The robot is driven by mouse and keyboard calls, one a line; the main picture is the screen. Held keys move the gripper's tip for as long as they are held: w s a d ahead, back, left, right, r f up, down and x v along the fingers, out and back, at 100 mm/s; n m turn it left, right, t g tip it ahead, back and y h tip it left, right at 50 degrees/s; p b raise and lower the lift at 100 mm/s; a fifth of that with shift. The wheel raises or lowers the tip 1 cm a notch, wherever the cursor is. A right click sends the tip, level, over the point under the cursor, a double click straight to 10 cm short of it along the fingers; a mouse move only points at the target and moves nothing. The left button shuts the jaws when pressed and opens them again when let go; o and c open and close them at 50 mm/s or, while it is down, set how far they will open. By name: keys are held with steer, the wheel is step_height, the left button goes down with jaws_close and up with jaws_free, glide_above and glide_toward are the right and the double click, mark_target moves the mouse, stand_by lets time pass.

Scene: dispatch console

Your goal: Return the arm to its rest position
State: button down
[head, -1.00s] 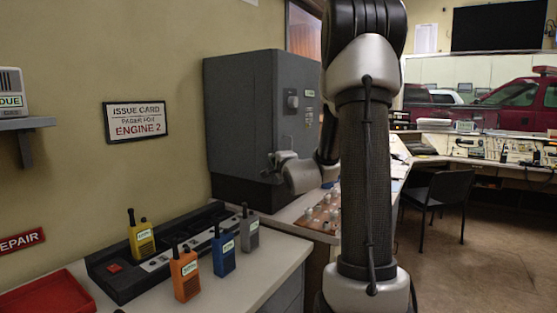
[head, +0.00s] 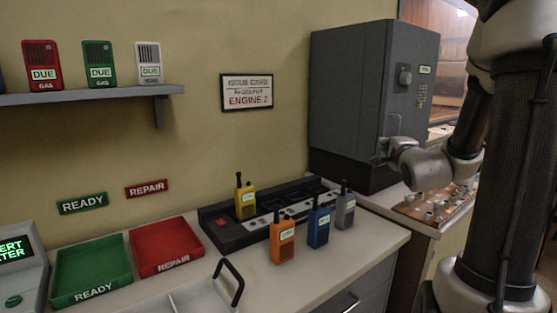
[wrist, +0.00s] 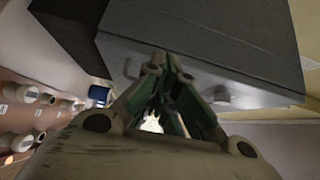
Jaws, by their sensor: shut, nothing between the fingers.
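My arm (head: 505,150) stands at the right of the head view, with its forearm reaching left. My gripper (head: 384,150) is in front of the lower front of the grey safe-like cabinet (head: 348,95). It looks small there, and I cannot tell from this view whether it touches the cabinet. In the wrist view my gripper (wrist: 165,68) has its fingers together, with nothing held. The cabinet's grey face (wrist: 215,45) lies just beyond the fingers in that view.
The counter holds a black charger (head: 230,232), a yellow radio (head: 245,198), an orange radio (head: 282,240), a blue radio (head: 318,226) and a grey radio (head: 345,210). Green (head: 62,300) and red (head: 140,268) trays lie left. A knobbed board (head: 420,208) lies below my forearm.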

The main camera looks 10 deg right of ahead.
steer(key=s+a+f+n+g+y, duration=0.1)
steer(key=s+a+f+n+y, duration=0.1)
steer(key=a+f+y, duration=0.3)
steer(key=s+a+f+n+g+y, duration=0.1)
steer(key=s+a+y, duration=0.1)
steer(key=a+y, duration=0.3)
steer(key=s+a+f+n+g+y, duration=0.2)
steer(key=s+a+f+n+g, duration=0.1)
steer(key=s+a, duration=0.25)
steer(key=s+a+f+n+g+y, duration=0.1)
steer(key=s+a+f+n+g, duration=0.2)
steer(key=s, duration=0.4)
steer(key=s+d+n+g+h, duration=0.25)
steer(key=s+n+g, duration=0.35)
steer(key=s, duration=0.5)
step_height(320, 180, up, 7)
steer(key=s+d+n+t+h, duration=0.1)
steer(key=d+n+h, duration=0.1)
steer(key=n+h, duration=0.3)
steer(key=shift+d+n, duration=0.4)
steer(key=shift+n, duration=0.4)
